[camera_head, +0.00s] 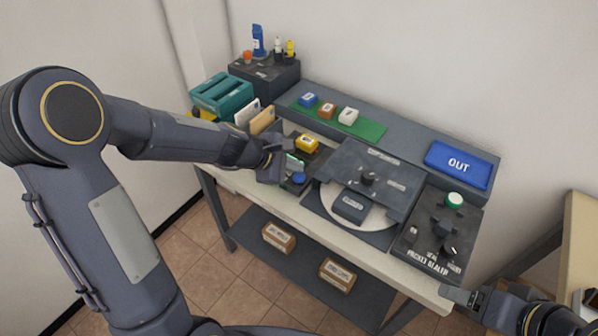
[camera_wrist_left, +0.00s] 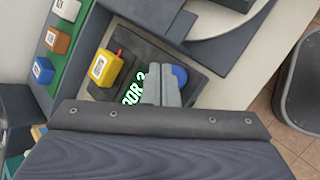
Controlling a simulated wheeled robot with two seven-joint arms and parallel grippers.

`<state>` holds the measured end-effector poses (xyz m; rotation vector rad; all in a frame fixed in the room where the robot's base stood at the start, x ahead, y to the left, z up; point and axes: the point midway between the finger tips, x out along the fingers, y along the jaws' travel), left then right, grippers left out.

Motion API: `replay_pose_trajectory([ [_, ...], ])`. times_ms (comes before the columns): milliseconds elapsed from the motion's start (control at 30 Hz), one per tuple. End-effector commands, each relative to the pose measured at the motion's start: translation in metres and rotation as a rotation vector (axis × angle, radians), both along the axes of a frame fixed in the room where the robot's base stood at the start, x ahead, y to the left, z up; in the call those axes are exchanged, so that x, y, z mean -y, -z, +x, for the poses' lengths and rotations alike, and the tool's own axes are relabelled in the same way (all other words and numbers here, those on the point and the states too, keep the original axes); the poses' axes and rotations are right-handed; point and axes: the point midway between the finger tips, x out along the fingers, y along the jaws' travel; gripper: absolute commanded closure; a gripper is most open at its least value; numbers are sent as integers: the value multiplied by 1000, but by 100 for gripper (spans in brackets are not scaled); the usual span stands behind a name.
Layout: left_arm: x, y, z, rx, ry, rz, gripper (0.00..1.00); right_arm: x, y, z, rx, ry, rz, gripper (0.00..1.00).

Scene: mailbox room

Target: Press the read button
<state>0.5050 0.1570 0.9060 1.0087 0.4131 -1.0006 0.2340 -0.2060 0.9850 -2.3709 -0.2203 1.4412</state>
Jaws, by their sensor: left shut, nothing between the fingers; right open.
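A dark reader unit has a round blue button (camera_head: 299,178), which also shows in the left wrist view (camera_wrist_left: 180,76). A glowing green display (camera_wrist_left: 132,92) beside it is partly hidden by my left gripper. A yellow block (camera_head: 307,144) with a white label sits on the same unit, also seen in the left wrist view (camera_wrist_left: 106,67). My left gripper (camera_head: 284,168) is shut and empty, its fingertips (camera_wrist_left: 164,88) close beside the blue button; I cannot tell whether they touch it. My right gripper (camera_head: 460,297) is open and empty at the table's front right corner.
Blue, brown and white blocks stand on a green strip (camera_head: 365,129) on the back shelf. A blue OUT tray (camera_head: 459,165) is at the right. A packet sealer (camera_head: 436,235) and a round plate station lie right of the reader. A teal box (camera_head: 222,94) stands left.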

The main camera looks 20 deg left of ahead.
Motion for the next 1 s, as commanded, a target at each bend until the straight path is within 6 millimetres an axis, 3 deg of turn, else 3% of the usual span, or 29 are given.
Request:
replay_pose_trajectory([
  [333,0,-3,0,1,-1,0,100,0,-2,0,0,0,0,30],
  [800,0,-48,0,0,-1,-1,100,0,-45,0,0,0,0,30],
  [1000,0,-51,0,0,-1,-1,100,0,-47,0,0,0,0,30],
])
